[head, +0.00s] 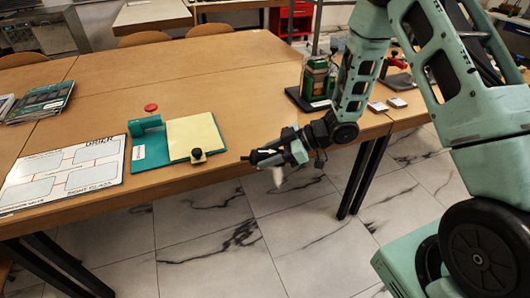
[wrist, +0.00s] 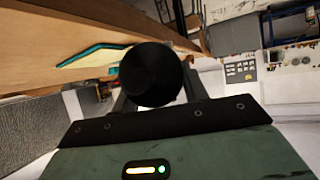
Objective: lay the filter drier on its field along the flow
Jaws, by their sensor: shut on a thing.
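My gripper (head: 262,157) is in the air just off the front edge of the table, right of the teal fixture. It is shut on a dark thing, which I take to be the filter drier; in the wrist view its round black end (wrist: 152,74) faces the camera and hides most of the fingers. Its full length and any flow mark are not visible. The white board (head: 62,176) with outlined grey fields lies flat at the table's left front. The drier field (head: 97,150), near the word DRIER, is bare.
A teal fixture (head: 148,160) with a yellow pad (head: 192,134) and a black knob (head: 198,155) stands between the board and my gripper. The table's middle is clear.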

